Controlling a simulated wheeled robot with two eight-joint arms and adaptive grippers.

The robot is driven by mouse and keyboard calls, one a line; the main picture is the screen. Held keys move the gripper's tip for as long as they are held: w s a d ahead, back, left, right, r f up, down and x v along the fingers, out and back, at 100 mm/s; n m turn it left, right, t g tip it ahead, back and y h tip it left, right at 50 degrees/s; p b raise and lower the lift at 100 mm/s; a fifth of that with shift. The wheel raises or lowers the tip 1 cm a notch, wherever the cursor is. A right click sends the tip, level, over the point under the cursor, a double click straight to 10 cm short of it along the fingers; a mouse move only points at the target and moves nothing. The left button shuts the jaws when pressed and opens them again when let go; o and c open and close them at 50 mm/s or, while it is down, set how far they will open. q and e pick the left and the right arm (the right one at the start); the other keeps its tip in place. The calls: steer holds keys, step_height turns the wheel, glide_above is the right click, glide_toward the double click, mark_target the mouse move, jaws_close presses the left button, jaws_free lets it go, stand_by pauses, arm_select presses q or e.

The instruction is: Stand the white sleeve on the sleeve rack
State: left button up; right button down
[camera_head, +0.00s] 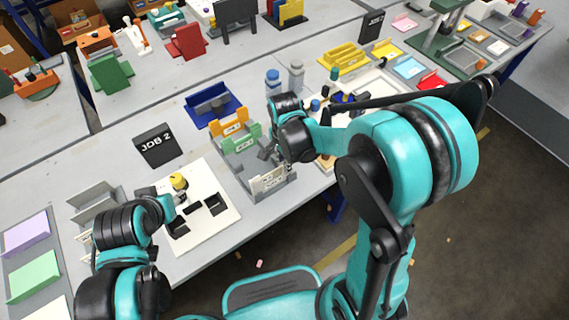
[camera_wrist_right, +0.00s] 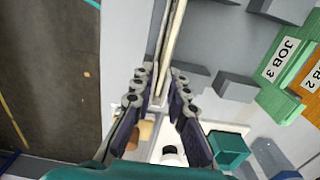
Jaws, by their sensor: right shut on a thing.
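The white sleeve (camera_head: 271,180) is upright at the near end of the grey sleeve rack (camera_head: 228,168). My right gripper (camera_head: 268,156) is shut on its upper edge. In the right wrist view the white sleeve (camera_wrist_right: 174,35) shows edge-on as a thin strip between the fingertips (camera_wrist_right: 160,92). I cannot tell whether its lower edge touches the rack's floor. A green sleeve (camera_head: 241,142) and an orange sleeve (camera_head: 233,124) stand farther back in the rack. My left gripper (camera_head: 167,203) is over the white board at left, its fingers too small to read.
A black JOB 2 sign (camera_head: 155,145) stands left of the rack. A blue holder (camera_head: 212,106) is behind it. The white board (camera_head: 222,226) carries black blocks and a yellow-topped item (camera_head: 178,181). The table's front edge is close to the rack.

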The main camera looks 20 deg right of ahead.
steer(key=shift+f, duration=0.15)
steer(key=c, duration=1.5)
jaws_free()
steer(key=shift+r, duration=0.2)
step_height(320, 180, up, 11)
steer(key=p, duration=0.4)
steer(key=s+d+r+n+t, duration=0.2)
steer(key=s+r+n+t, duration=0.1)
steer(key=s+n, duration=0.2)
steer(key=s+d+r+n+t, duration=0.2)
steer(key=s+r+n+t, duration=0.1)
steer(key=n, duration=0.6)
steer(key=shift+s+d+r+t, duration=0.2)
steer(key=shift+s+d+t, duration=0.3)
steer(key=shift+s, duration=0.65)
